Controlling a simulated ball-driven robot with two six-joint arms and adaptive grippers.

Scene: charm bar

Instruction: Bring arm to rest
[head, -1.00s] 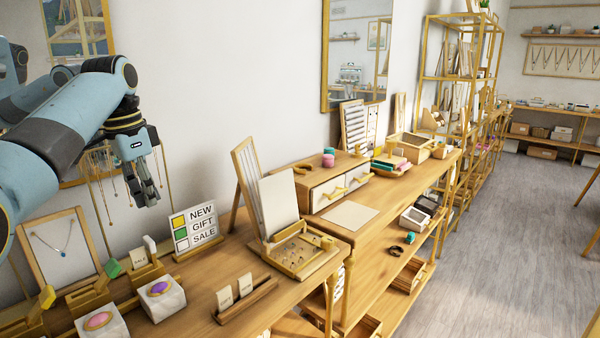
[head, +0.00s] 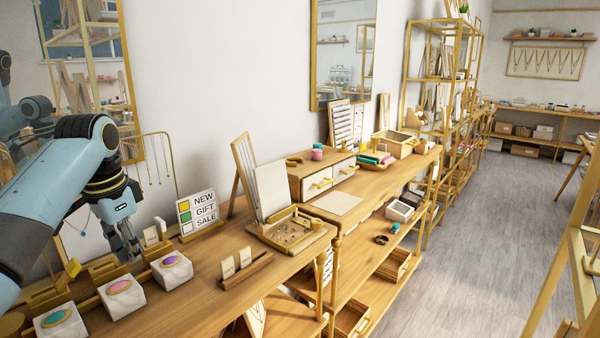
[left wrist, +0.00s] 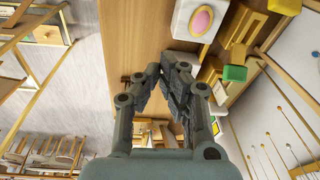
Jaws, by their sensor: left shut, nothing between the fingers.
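My left arm comes in from the left in the head view. Its gripper (head: 129,243) points down behind the row of small display blocks and left of the NEW GIFT SALE sign (head: 198,213). The same gripper (left wrist: 172,78) fills the middle of the left wrist view, its dark fingers together with nothing between them. It looks close to the back of the wooden counter (head: 205,275); I cannot tell whether it touches anything. My right gripper is not in view.
White blocks with a pink stone (head: 119,287), a purple stone (head: 171,262) and a teal stone (head: 55,318) line the counter. A tilted board on a tray (head: 272,190) stands to the right. A mirror (head: 340,50) hangs behind. The grey floor (head: 440,240) at right is open.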

